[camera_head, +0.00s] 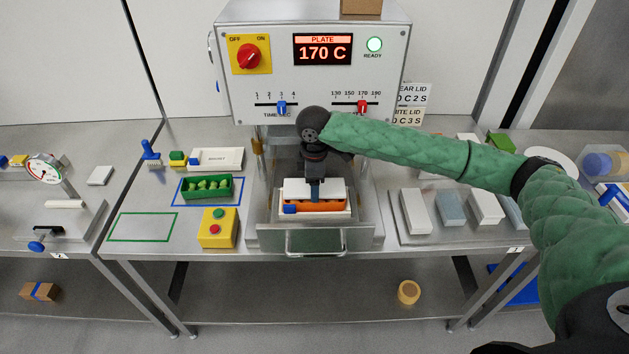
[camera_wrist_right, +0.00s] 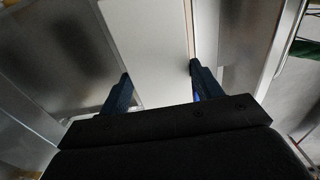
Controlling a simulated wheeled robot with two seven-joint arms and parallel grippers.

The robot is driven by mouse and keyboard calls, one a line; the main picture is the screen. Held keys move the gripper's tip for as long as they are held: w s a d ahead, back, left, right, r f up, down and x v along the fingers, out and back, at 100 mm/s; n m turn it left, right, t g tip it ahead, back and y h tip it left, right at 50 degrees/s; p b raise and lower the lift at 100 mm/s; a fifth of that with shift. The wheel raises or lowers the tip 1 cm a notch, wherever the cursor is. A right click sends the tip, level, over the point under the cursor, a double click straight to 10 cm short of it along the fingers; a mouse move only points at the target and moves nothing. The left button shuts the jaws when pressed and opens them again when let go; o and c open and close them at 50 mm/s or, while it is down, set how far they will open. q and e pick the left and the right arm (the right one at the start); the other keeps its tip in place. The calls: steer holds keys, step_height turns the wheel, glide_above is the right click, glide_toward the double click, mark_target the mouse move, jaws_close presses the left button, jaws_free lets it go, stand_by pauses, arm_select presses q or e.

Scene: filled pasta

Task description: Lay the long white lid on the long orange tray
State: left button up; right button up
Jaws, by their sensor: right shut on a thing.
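The long white lid (camera_head: 297,187) is in my right gripper (camera_head: 315,196), which comes down from above. In the right wrist view the lid (camera_wrist_right: 150,45) lies between the two blue fingers of the gripper (camera_wrist_right: 162,90). The long orange tray (camera_head: 325,206) sits in the open drawer of the sealing machine, just below and in front of the lid in the head view. A blue end piece shows at the tray's left. I cannot tell whether the lid touches the tray. The tray is hidden in the wrist view. My left gripper is not in view.
The machine's drawer (camera_head: 300,240) is pulled out, with metal walls around the tray. A green tray (camera_head: 207,188) and a yellow button box (camera_head: 218,229) stand left. Several pale lids, one of them white (camera_head: 415,211), lie right. The green-outlined area (camera_head: 143,227) is empty.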

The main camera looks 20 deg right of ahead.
steer(key=shift+f, duration=0.2)
steer(key=shift+p, duration=0.55)
stand_by(0.4)
steer(key=o, duration=1)
steer(key=shift+o, duration=0.2)
